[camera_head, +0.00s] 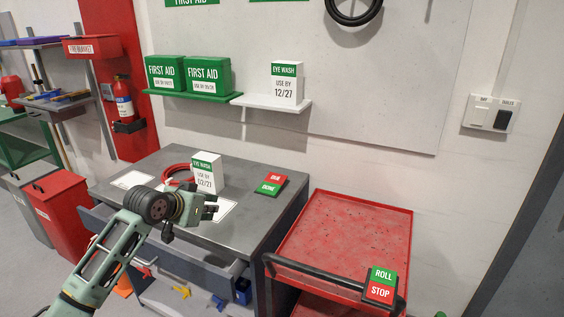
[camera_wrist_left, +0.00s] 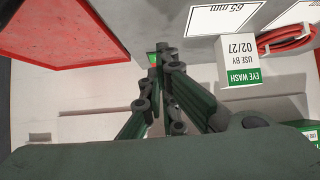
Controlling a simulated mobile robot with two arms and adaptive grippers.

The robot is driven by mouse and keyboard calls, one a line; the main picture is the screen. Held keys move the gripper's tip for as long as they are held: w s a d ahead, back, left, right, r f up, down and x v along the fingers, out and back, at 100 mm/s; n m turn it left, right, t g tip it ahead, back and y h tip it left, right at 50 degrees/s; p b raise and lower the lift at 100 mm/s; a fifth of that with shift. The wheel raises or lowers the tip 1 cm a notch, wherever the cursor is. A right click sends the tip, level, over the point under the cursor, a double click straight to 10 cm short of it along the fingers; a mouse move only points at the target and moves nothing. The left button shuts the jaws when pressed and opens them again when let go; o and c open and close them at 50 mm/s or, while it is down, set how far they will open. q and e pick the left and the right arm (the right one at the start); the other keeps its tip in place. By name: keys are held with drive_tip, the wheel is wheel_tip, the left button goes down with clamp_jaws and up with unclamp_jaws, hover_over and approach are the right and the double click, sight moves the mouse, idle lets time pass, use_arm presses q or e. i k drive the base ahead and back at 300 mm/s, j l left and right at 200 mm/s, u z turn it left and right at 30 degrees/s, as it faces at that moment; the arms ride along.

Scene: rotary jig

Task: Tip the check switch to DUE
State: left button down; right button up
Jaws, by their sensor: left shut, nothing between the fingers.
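The check switch (camera_head: 270,185) lies on the grey desk top, with a red DUE half at the back and a green DONE half in front. Which half is pressed down is too small to tell. My left gripper (camera_head: 213,208) is shut and empty. It is above the desk's front part, to the left of the switch and apart from it. In the left wrist view the shut fingers (camera_wrist_left: 167,58) point toward the desk edge, and a small green patch shows beside their tips. My right gripper is not in view.
An EYE WASH box (camera_head: 206,174) marked 02/27 stands on the desk (camera_head: 240,170) behind my left gripper, with a red coil (camera_head: 176,175) beside it. A red cart (camera_head: 345,240) with a ROLL/STOP switch (camera_head: 381,285) stands right of the desk. A white shelf (camera_head: 270,105) holds another EYE WASH box.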

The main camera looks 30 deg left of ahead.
sight(270, 186)
drive_tip(key=i+j, duration=0.1)
drive_tip(key=i, duration=0.45)
drive_tip(key=i+j, duration=0.1)
drive_tip(key=i, duration=0.4)
